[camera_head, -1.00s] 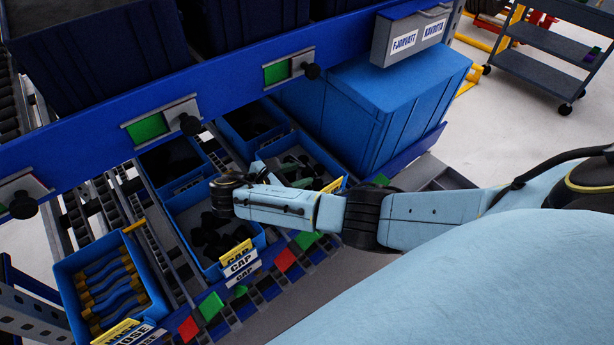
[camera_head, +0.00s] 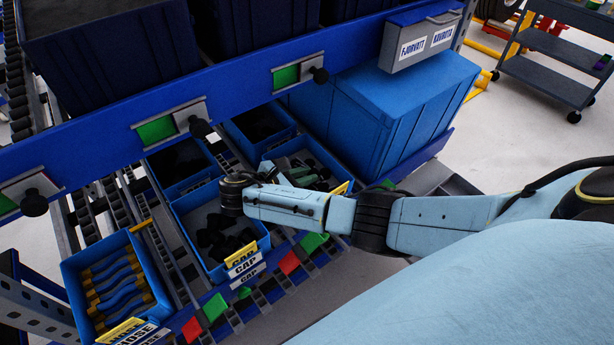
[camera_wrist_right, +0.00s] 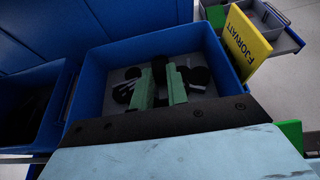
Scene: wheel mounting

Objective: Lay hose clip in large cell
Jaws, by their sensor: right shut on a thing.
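My right gripper (camera_wrist_right: 160,85) has its green fingers close together, low in a blue bin (camera_wrist_right: 93,70) in the right wrist view. They are shut on a small dark part that they mostly hide, seemingly a hose clip. Several dark round parts (camera_wrist_right: 200,75) lie around the fingers on the bin's grey floor. In the head view the gripper (camera_head: 308,174) is over the bin beside the CAP bin, partly hidden by my forearm. My left gripper is not in view. I cannot make out the large cell.
The CAP bin (camera_head: 264,243) and a bin of hoses (camera_head: 72,285) stand to the left on the rack. A blue rack beam (camera_head: 240,98) runs above. A large blue box (camera_head: 385,110) stands behind. A yellow tag (camera_wrist_right: 245,42) rises at the bin's edge.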

